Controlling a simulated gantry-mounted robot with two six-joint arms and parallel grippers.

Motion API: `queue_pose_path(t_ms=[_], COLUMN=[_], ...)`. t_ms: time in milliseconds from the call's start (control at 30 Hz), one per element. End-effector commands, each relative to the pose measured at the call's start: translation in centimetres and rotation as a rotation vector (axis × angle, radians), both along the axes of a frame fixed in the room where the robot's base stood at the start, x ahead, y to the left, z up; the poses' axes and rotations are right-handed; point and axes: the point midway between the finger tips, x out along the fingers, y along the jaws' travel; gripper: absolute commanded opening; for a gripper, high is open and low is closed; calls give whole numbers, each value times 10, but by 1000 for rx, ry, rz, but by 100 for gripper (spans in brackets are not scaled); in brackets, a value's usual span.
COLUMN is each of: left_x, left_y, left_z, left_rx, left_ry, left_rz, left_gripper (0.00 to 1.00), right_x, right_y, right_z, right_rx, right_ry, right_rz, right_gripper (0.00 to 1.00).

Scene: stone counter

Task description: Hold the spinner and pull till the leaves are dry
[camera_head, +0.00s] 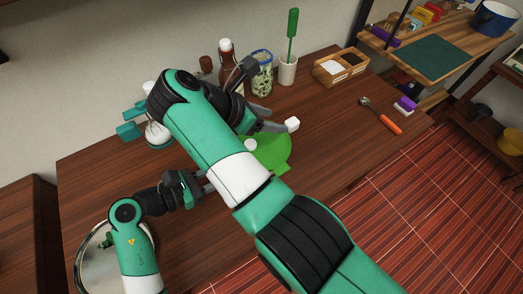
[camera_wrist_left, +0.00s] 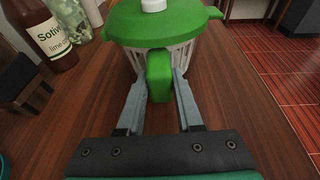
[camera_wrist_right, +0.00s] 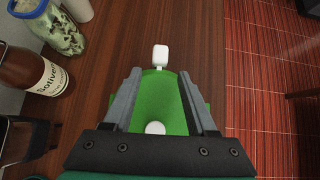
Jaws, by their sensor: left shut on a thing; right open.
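The spinner has a green lid (camera_head: 272,150) and a pale slotted basket (camera_wrist_left: 188,54); my right arm partly hides it in the head view. A white knob (camera_wrist_right: 155,128) sits mid-lid. A white pull handle (camera_wrist_right: 160,55) sticks out at the lid's edge. My left gripper (camera_wrist_left: 158,82) is shut on the spinner's green side handle (camera_wrist_left: 159,72); it shows low left in the head view (camera_head: 208,188). My right gripper (camera_wrist_right: 159,74) is open above the lid, its fingertips either side of the line to the pull handle, which is just beyond them. Leaves inside are not visible.
Behind the spinner stand a brown bottle (camera_head: 226,62), a jar (camera_head: 262,72) and a white holder (camera_head: 287,70) with a green brush. A wooden box (camera_head: 340,66) and an orange-handled utensil (camera_head: 388,123) lie right. The counter's right edge drops to red tiles (camera_head: 420,210).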

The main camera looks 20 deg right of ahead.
Motion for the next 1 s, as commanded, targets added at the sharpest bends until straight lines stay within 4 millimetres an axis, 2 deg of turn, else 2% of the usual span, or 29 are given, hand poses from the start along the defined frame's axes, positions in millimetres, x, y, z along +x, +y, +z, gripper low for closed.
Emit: queue_pose_path(t_ms=[433,867,1000], left_x=[0,0,0], left_y=[0,0,0], left_z=[-1,-1,-1], left_rx=[1,1,1], left_ry=[1,1,1], left_rz=[-1,-1,-1], left_gripper=[0,0,0], right_x=[13,15,15], right_y=[-47,-54,-54], right_z=[-47,-54,-54], right_rx=[-1,-1,-1], right_ry=[0,-1,-1], right_rz=[-2,-1,-1], right_gripper=[57,57,32])
